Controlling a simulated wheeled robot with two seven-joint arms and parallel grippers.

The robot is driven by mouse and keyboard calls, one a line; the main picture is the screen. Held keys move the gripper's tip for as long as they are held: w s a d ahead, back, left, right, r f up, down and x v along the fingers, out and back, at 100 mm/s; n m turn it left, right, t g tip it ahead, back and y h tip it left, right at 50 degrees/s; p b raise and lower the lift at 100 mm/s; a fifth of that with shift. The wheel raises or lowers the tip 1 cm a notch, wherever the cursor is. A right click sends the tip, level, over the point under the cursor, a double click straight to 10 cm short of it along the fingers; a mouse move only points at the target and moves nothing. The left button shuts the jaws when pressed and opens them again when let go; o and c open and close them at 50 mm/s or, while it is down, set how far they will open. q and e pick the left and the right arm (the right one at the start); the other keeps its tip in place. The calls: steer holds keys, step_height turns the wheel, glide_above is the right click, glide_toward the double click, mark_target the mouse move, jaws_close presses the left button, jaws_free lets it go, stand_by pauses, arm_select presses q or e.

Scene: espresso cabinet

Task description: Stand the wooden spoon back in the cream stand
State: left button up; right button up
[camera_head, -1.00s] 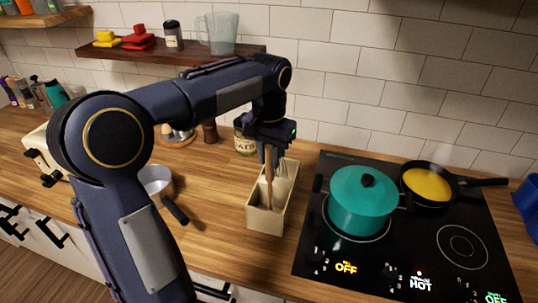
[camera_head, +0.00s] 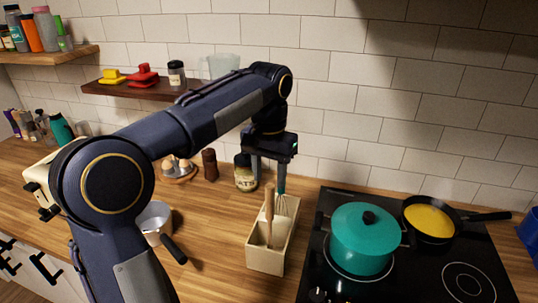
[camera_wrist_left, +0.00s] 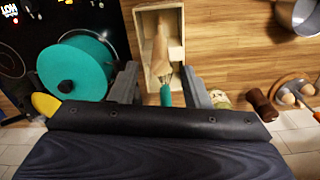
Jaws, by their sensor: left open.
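The wooden spoon (camera_head: 269,203) stands nearly upright, slightly tilted, in the cream stand (camera_head: 264,261) on the counter. A whisk with a teal handle (camera_head: 281,182) also stands in it, towards the back. My left gripper (camera_head: 267,172) is open just above the stand, its fingers apart and clear of the spoon. In the left wrist view, the spoon (camera_wrist_left: 160,48) and the teal whisk handle (camera_wrist_left: 166,96) show between the open fingers (camera_wrist_left: 160,72), with the stand's rim (camera_wrist_left: 141,20) beyond. My right gripper is not in view.
A teal pot (camera_head: 362,240) and a pan with yellow contents (camera_head: 430,219) stand on the black cooktop right of the stand. A jar (camera_head: 245,173) is behind it. A saucepan (camera_head: 154,218) is to the left, with bare counter between.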

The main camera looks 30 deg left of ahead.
arm_select(q)
step_height(320, 180, up, 6)
steer(key=shift+f, duration=0.1)
steer(key=s+d+f+t+h, duration=0.2)
steer(key=s+d+f, duration=0.1)
steer(key=s+f, duration=0.5)
steer(key=s+d+f+n+t+h, duration=0.1)
steer(key=s+d+f+t, duration=0.2)
steer(key=s+f, duration=0.6)
steer(key=s+d, duration=0.1)
steer(key=s, duration=0.4)
steer(key=shift+d+t+h, duration=0.15)
steer(key=shift+t+h, duration=0.15)
steer(key=shift+h, duration=0.1)
steer(key=shift+f, duration=0.15)
